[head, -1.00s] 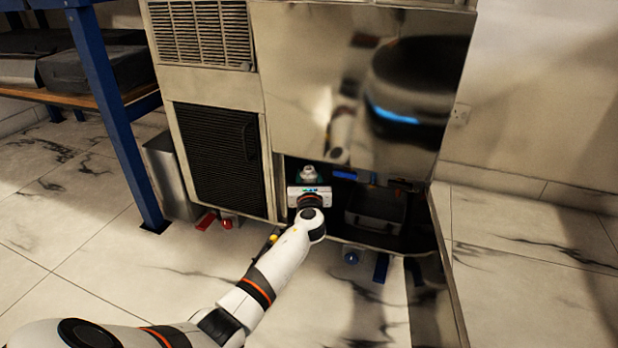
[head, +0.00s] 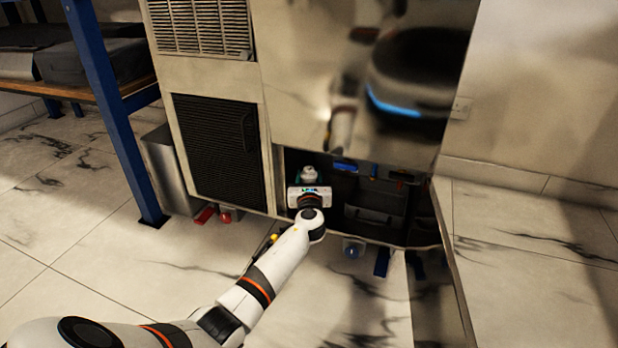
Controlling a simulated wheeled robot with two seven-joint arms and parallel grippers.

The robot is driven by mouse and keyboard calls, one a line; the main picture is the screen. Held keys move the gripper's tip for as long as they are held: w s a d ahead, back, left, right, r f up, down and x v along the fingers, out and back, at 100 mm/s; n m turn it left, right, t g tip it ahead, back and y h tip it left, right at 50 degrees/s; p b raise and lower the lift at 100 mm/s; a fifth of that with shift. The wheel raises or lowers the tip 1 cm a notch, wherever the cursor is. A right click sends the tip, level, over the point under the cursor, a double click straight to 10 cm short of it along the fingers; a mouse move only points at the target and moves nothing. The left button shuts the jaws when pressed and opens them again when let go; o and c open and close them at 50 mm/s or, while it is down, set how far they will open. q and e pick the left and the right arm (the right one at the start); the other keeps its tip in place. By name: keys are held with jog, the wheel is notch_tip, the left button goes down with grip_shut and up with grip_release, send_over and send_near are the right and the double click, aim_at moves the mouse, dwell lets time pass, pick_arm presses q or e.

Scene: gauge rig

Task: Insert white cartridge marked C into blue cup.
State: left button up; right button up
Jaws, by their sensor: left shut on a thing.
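My left gripper (head: 309,186) reaches into the low dark opening of the metal cabinet. Its fingers are largely hidden behind its own white body. A white rounded piece with a teal part (head: 308,173) shows just beyond it, and the gripper is shut on this piece, seemingly the white cartridge. I cannot read any letter on it. A blue rounded thing (head: 352,248) sits low under the cabinet's front edge, right of my forearm; I cannot tell whether it is the blue cup. My right gripper is out of view.
A blue piece (head: 345,165) shows at the opening's top. A dark box-like shape (head: 372,215) stands inside at right. A blue bar (head: 382,262) and a red rounded thing (head: 225,215) lie low at the front. A blue rack post (head: 110,110) stands left.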

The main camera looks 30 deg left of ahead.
pick_arm(q)
jog(key=shift+f+b, duration=0.85)
jog(key=shift+f, duration=0.25)
jog(key=o, duration=1.2)
jog(key=shift+o, duration=0.2)
jog(key=p+v, duration=0.8)
jog(key=v, duration=0.4)
jog(key=shift+r, duration=0.1)
